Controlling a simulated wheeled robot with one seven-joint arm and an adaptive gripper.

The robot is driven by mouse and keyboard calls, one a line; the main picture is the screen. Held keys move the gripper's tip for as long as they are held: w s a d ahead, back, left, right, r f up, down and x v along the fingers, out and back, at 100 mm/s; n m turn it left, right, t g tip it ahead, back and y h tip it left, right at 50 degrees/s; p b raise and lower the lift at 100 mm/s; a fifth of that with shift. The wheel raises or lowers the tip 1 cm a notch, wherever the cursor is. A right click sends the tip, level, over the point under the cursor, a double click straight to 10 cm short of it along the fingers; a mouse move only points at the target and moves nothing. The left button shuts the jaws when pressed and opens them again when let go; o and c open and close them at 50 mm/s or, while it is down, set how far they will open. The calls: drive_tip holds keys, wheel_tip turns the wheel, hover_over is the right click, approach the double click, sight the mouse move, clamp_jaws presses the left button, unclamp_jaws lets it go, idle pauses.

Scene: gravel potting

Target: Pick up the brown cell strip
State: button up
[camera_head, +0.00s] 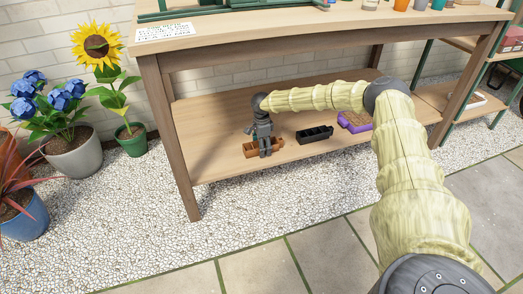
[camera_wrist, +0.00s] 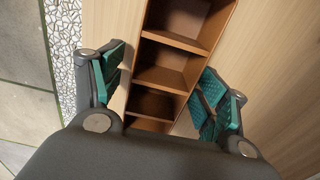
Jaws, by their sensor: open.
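The brown cell strip (camera_head: 249,151) lies on the lower shelf of the wooden table, with its middle hidden behind my gripper (camera_head: 265,152) in the head view. My gripper points down over it. In the wrist view, the strip (camera_wrist: 171,79) shows several open, empty-looking square cells and runs from the top edge down between the fingers. My gripper (camera_wrist: 163,68) is open, with teal finger pads on either side of the strip. A gap shows between the left pads and the strip; the right pads look close to its edge, and I cannot tell if they touch.
A black cell strip (camera_head: 314,134) lies to the right on the lower shelf (camera_head: 215,120), with a purple tray (camera_head: 343,122) beyond it. The tabletop (camera_head: 300,32) is above my forearm. A table leg (camera_head: 172,140) stands left; bare shelf lies between.

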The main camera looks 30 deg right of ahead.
drive_tip(key=shift+r, duration=0.1)
drive_tip(key=c, duration=1.2)
drive_tip(key=shift+r+p, duration=1.2)
drive_tip(key=shift+r, duration=0.5)
drive_tip(key=shift+s+r, duration=0.25)
drive_tip(key=shift+s+a+r+p, duration=0.15)
drive_tip(key=shift+s+a+p, duration=0.7)
drive_tip(key=shift+s, duration=1.7)
drive_tip(key=shift+s+a+r+p, duration=0.25)
drive_tip(key=shift+s+p, duration=0.95)
drive_tip(key=shift+s, duration=1.3)
drive_tip(key=shift+s+a+r+p, duration=0.1)
drive_tip(key=shift+s+a+p, duration=0.75)
drive_tip(key=shift+s, duration=1.7)
drive_tip(key=shift+d, duration=0.2)
